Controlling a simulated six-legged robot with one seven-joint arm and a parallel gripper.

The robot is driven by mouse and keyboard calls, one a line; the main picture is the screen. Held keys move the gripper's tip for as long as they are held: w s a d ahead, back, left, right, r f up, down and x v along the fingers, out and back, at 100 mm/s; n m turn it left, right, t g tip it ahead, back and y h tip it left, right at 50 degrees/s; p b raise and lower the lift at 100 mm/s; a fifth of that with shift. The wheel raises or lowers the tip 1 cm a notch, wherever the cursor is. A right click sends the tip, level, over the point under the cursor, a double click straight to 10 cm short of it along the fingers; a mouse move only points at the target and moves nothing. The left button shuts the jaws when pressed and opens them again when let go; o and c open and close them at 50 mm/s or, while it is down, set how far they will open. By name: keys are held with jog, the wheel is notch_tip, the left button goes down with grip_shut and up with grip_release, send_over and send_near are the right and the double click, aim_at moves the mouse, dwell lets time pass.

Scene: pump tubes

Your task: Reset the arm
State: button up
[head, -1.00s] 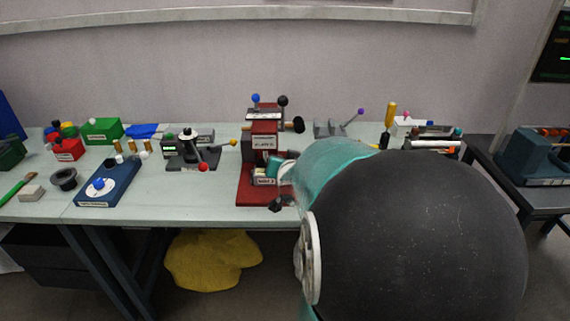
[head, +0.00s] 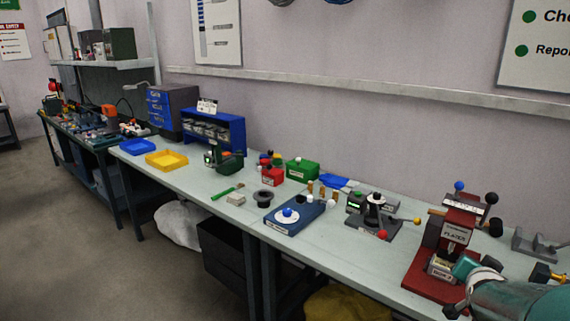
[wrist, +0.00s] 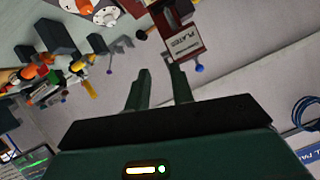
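My gripper (wrist: 160,88) shows in the wrist view with two dark green fingers apart and nothing between them. Past the fingertips is the red press-like device (wrist: 184,40) with a label and blue and black knobs. The same red device (head: 449,238) stands on the bench at the right of the head view. A teal part of my arm fills the lower right corner there and covers some of the bench. My gripper's fingers cannot be made out in the head view.
The long pale bench (head: 334,240) carries a blue plate device (head: 295,216), a grey lever device (head: 374,218), a green box (head: 302,170), a yellow tray (head: 166,160) and a blue tray (head: 137,146). The floor in front at left is clear. A blue cable (wrist: 305,112) shows at the wrist view's right.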

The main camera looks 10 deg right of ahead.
jog(key=w+a+r+n+y, duration=0.15)
jog(key=a+n+y, duration=0.4)
jog(key=a, duration=1.35)
jog(key=s+a+n+g+y, duration=0.1)
jog(key=s+a+n+g, duration=0.1)
jog(key=s+a, duration=0.4)
jog(key=s+a+n+g+y, duration=0.2)
jog(key=s+a+n, duration=0.2)
jog(key=a, duration=0.7)
jog(key=shift+s+r, duration=0.15)
jog(key=shift+s, duration=0.75)
jog(key=shift+y, duration=0.25)
